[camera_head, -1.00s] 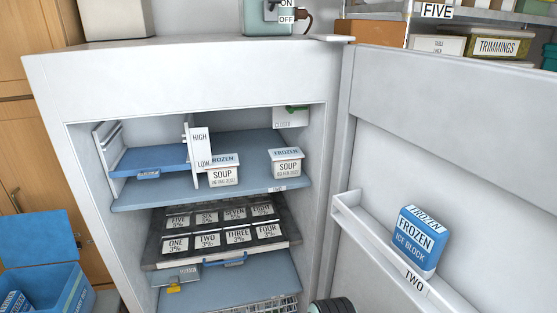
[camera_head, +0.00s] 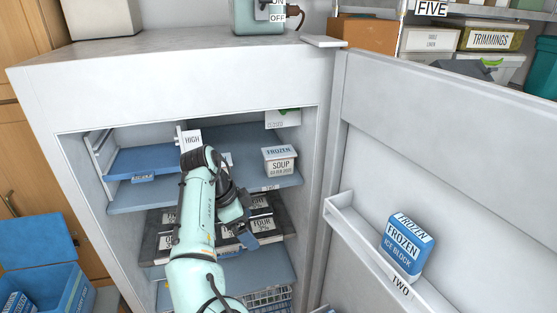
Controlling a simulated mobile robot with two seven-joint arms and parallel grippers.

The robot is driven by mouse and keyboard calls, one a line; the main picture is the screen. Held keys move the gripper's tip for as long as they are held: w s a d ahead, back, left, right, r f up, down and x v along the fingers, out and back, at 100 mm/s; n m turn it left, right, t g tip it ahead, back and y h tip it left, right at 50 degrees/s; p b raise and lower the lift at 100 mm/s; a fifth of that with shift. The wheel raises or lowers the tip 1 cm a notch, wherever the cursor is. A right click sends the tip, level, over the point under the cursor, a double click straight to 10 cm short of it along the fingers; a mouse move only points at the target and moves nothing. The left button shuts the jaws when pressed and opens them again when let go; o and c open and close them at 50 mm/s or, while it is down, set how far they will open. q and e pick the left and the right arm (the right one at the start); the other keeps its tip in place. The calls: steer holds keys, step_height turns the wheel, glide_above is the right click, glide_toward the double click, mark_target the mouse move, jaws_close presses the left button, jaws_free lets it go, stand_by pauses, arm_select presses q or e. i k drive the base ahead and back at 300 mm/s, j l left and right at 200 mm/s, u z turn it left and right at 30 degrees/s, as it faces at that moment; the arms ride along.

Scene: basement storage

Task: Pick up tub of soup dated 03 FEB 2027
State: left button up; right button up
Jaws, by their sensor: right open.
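My left gripper is not in view.
A HIGH/LOW divider (camera_head: 190,138) and blue tray (camera_head: 150,161) are left on the upper shelf. A dark rack of labelled blocks (camera_head: 160,243) lies below. The open door (camera_head: 445,160) at right carries an ice block (camera_head: 408,245) in its bin. A blue box (camera_head: 40,283) stands lower left.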

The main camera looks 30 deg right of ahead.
mark_target(278, 161)
steer(key=i+l, duration=0.65)
steer(key=i, duration=0.2)
